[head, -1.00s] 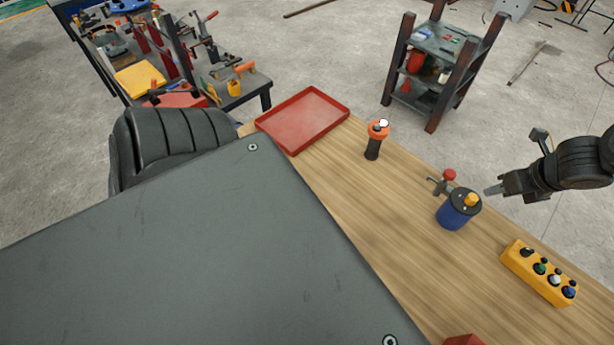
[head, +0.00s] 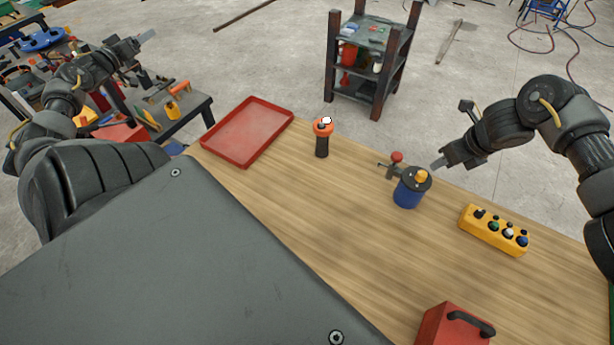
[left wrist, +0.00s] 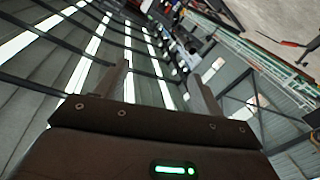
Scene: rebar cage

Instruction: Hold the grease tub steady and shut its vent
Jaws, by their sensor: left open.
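The grease tub (head: 408,193) is a blue can with a dark lid, standing upright on the wooden table. An orange-yellow knob (head: 421,176) sits on its lid. A small tap-like fitting with a red knob (head: 397,157) is at its back left. My right gripper (head: 438,165) is just right of the tub's lid, near it; whether it touches, and how its jaws stand, I cannot tell. My left gripper (head: 146,37) is raised at the far upper left, away from the table. In the left wrist view its two fingers (left wrist: 160,80) are apart with nothing between them.
On the table (head: 330,215) are a red tray (head: 247,132), an orange-topped black tool (head: 322,139), a yellow button box (head: 494,230) and a red case with a black handle (head: 452,328). A dark shelf (head: 368,60) stands behind. The table's middle is clear.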

